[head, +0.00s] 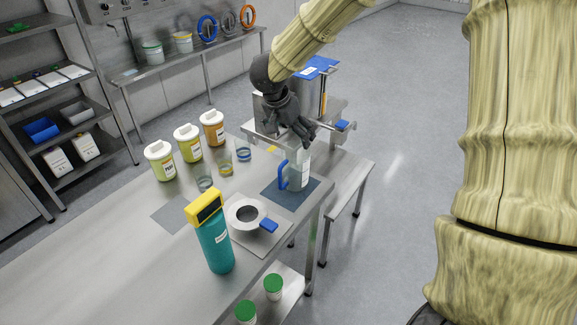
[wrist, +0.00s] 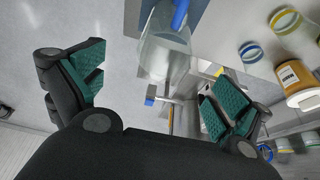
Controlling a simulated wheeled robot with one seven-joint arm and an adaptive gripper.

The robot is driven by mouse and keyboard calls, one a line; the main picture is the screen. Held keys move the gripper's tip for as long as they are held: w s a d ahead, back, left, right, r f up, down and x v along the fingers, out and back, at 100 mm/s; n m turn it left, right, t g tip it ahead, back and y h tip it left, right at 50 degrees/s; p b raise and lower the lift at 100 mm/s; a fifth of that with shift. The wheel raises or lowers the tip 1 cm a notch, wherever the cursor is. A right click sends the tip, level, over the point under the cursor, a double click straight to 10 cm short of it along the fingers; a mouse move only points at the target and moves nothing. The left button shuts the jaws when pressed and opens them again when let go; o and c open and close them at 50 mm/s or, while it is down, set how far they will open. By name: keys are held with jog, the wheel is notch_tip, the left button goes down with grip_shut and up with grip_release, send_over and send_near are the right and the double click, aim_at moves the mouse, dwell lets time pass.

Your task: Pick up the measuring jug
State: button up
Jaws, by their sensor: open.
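The measuring jug (head: 299,170) is a clear vessel with a blue handle (head: 283,175). It stands upright on a dark blue mat (head: 272,194) near the right edge of the steel table. My gripper (head: 303,132) is above the jug, its fingers pointing down toward the jug's top. In the wrist view the jug (wrist: 165,55) is at the top middle, beyond the gap between the green-padded fingers of my gripper (wrist: 157,93). The fingers are spread apart and nothing is between them. In the head view my gripper hides part of the jug's rim.
Several lidded jars (head: 188,143) and small glass jars (head: 225,165) stand left. The filler machine (head: 318,90) is behind my gripper.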

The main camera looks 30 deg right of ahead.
aim_at(293, 153)
jog(key=shift+w+a+p+x, duration=0.1)
jog(key=shift+a+p+x, duration=0.15)
jog(key=shift+x, duration=1.4)
jog(key=shift+w+a+p+x, duration=0.15)
jog(key=shift+p+x, duration=0.15)
jog(key=shift+x, duration=1.35)
jog(key=shift+a+p+x, duration=0.2)
jog(key=shift+p+x, duration=0.05)
jog(key=shift+x, duration=1.4)
jog(key=shift+f, duration=0.2)
jog(key=c, duration=1.4)
